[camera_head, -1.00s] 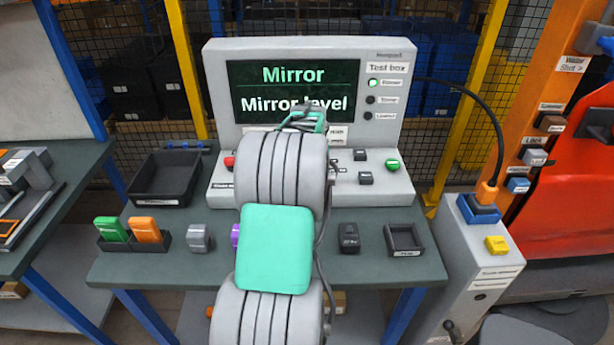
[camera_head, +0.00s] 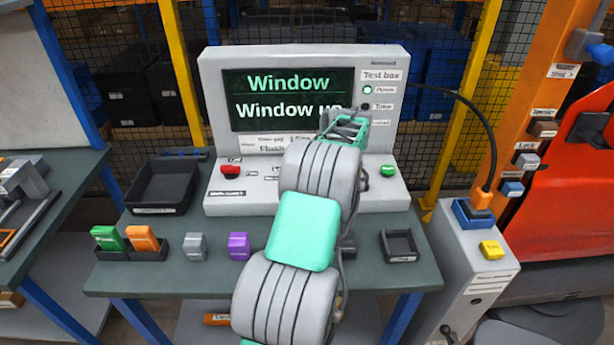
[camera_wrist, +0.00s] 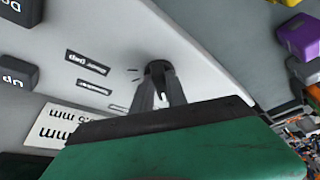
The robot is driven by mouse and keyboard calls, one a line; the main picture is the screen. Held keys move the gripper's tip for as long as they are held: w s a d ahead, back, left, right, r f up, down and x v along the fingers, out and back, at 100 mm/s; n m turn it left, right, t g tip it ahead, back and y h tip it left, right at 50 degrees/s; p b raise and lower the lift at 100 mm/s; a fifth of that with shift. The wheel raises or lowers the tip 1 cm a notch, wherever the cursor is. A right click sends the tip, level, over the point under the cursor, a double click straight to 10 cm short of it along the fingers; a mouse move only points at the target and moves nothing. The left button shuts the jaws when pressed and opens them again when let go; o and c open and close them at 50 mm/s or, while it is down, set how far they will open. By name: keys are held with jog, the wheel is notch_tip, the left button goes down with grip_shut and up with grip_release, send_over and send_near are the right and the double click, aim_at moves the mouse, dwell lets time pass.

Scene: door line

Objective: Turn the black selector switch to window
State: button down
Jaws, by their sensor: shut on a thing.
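The black selector switch (camera_wrist: 158,68) sits on the pale sloping panel of the test box (camera_head: 222,95), in the wrist view. My gripper (camera_wrist: 158,90) is shut on the switch, with its two dark fingers on either side of the knob. In the head view my arm covers the switch and the fingertips. The test box screen (camera_head: 290,97) reads "Window" on top and "Window up" below, its end partly covered by my gripper.
A red button (camera_head: 230,170) and a green button (camera_head: 388,171) flank the panel. A black tray (camera_head: 160,190), a purple block (camera_head: 238,246) and a small empty tray (camera_head: 400,246) are on the dark table. A yellow block (camera_head: 491,250) sits on the right cabinet.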

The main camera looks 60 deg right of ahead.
jog(key=shift+d+r+n+y+p, duration=0.1)
jog(key=shift+n+y+p, duration=0.3)
jog(key=shift+n, duration=0.5)
jog(key=c, duration=1.3)
grip_release()
jog(key=v, duration=0.7)
jog(key=shift+s+r+p, duration=0.15)
jog(key=shift+r+p, duration=0.1)
jog(key=shift+p, duration=0.1)
